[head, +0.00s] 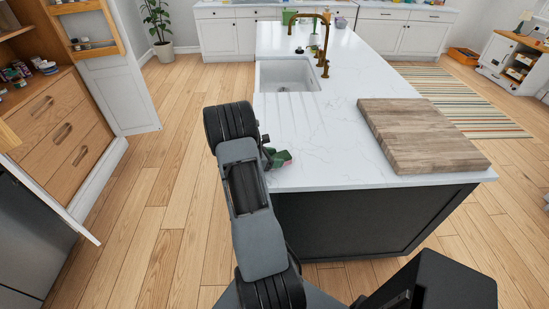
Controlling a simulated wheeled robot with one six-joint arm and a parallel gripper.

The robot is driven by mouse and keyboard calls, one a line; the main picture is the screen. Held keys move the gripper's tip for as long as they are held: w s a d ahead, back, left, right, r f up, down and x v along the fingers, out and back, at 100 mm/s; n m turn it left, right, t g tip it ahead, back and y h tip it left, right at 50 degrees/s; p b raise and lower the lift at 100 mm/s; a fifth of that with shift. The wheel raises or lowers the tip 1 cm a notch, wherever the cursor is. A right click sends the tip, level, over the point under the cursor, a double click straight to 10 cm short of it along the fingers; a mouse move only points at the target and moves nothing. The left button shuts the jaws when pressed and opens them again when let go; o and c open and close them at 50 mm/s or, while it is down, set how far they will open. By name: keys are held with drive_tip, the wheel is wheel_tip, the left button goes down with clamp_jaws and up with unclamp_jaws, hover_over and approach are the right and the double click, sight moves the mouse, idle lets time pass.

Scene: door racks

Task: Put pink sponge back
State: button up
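My gripper (268,149) is at the end of my arm beside this piece and is mostly hidden behind the arm's dark links. I cannot tell whether the fingers are around the sponge or only next to it, nor whether the sponge rests on the counter.
The island (320,165) carries a wooden board (420,130), a sink (287,75) and a brass faucet (324,45). At left, an open cabinet door (118,85) has a wooden rack (88,42), beside wooden drawers (62,130). The floor (165,140) between is clear.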

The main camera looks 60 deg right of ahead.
drive_tip(key=o, duration=0.4)
drive_tip(key=shift+o, duration=0.2)
drive_tip(key=shift+r, duration=0.1)
drive_tip(key=b+v, duration=0.2)
drive_tip(key=v, duration=1)
drive_tip(key=s+a+r+m+t+y, duration=0.2)
drive_tip(key=a+r+m+t+y, duration=0.1)
drive_tip(key=a, duration=0.7)
drive_tip(key=s+a+r+m+t+y, duration=0.3)
drive_tip(key=a+r+m+t+y, duration=0.1)
drive_tip(key=a, duration=0.7)
drive_tip(key=s+a+r+m+t+y, duration=0.2)
drive_tip(key=a+r+m+t+y, duration=0.2)
drive_tip(key=a, duration=0.7)
drive_tip(key=shift+s+a+r+m+t, duration=0.25)
drive_tip(key=shift+s+r+m+t, duration=0.1)
drive_tip(key=shift+r, duration=0.25)
